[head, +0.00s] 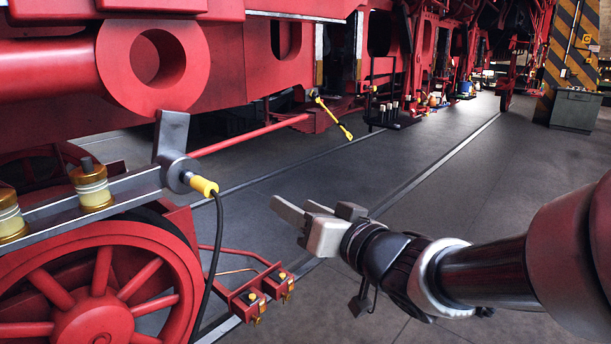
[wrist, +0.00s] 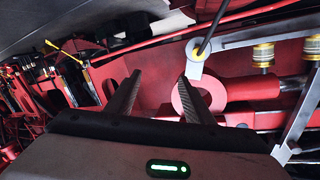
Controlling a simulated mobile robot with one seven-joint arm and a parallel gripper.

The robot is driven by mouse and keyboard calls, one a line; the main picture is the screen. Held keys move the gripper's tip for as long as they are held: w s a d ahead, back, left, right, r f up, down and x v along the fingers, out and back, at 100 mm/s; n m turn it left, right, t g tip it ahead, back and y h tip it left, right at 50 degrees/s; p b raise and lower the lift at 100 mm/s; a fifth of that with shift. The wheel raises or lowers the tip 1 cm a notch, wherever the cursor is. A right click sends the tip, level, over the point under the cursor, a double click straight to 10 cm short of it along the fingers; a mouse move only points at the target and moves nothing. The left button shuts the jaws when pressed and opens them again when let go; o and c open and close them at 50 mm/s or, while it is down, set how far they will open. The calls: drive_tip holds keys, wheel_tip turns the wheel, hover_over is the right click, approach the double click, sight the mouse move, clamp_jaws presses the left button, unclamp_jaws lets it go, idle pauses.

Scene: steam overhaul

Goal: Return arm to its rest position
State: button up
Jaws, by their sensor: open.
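My gripper (head: 290,213) is in the middle of the head view, at the end of my arm, which reaches in from the right. It is in free air over the grey floor, to the right of the red locomotive frame. In the wrist view its two dark ribbed fingers (wrist: 158,98) stand apart with nothing between them. Behind them, in the wrist view, are the red ring-shaped end (wrist: 184,112) of a bar and a grey round fitting (wrist: 195,68) with a cable.
In the head view a yellow connector (head: 203,185) with a black cable sits in a steel bracket (head: 172,140) at the left. A red spoked wheel (head: 105,310) is below it. A yellow-ended tool (head: 333,117) hangs farther back. The floor (head: 455,180) at the right is clear.

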drive_tip(key=s+d+r+m+g+h+p, duration=0.1)
drive_tip(key=d+m+h+p, duration=0.1)
drive_tip(key=d+h, duration=0.35)
drive_tip(key=s+d+r+m+h+p, duration=0.1)
drive_tip(key=d+h, duration=0.2)
drive_tip(key=d, duration=0.6)
drive_tip(key=s+d+f+g+h+p, duration=0.1)
drive_tip(key=s+g, duration=0.6)
drive_tip(key=s, duration=1)
drive_tip(key=shift+d+f+p, duration=0.35)
drive_tip(key=shift+f+p, duration=0.25)
drive_tip(key=shift+p, duration=0.65)
